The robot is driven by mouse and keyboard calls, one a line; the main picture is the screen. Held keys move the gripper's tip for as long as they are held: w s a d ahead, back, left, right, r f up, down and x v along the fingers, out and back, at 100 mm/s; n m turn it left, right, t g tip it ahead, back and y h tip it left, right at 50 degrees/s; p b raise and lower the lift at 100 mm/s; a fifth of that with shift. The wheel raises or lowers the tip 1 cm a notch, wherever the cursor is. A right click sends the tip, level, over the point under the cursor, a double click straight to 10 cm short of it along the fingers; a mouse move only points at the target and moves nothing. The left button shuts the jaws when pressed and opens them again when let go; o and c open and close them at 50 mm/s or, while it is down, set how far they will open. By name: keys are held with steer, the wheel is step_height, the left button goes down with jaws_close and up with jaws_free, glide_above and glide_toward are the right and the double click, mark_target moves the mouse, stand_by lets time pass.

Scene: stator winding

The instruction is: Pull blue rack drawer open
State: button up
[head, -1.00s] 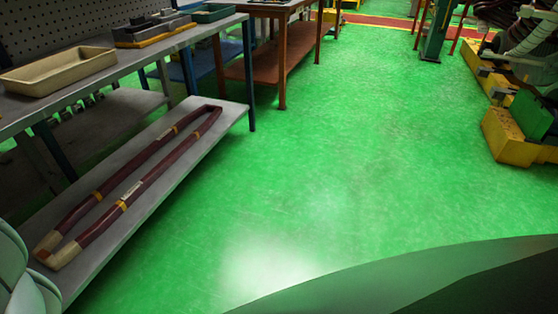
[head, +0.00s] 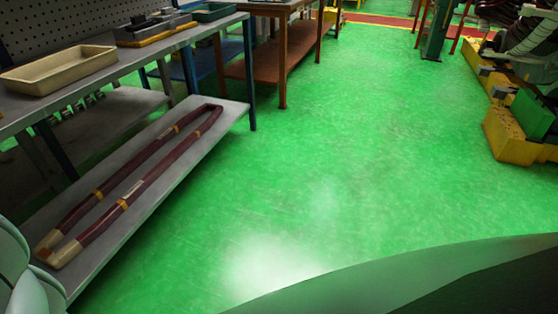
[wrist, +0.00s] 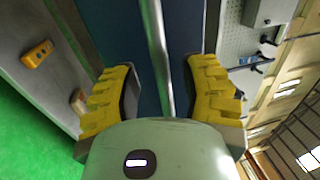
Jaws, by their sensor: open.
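In the wrist view, my gripper (wrist: 160,100) is open, with its two yellow ribbed fingers apart. A dark blue panel (wrist: 108,28) fills the space ahead between the fingers; I take it for the blue rack's drawer front. A pale metal bar (wrist: 155,45), which looks like a handle or edge strip, runs lengthwise between the fingers. Whether a finger touches it I cannot tell. The head view shows neither my gripper nor that panel clearly.
In the head view, a grey workbench (head: 120,75) stands at left with a beige tray (head: 60,70) on it. A long maroon coil (head: 150,175) lies on its lower shelf. Green floor (head: 330,150) is clear in the middle. Yellow-based machinery (head: 508,135) stands at right.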

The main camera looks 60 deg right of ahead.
steer(key=v, duration=1)
steer(key=shift+w, duration=0.1)
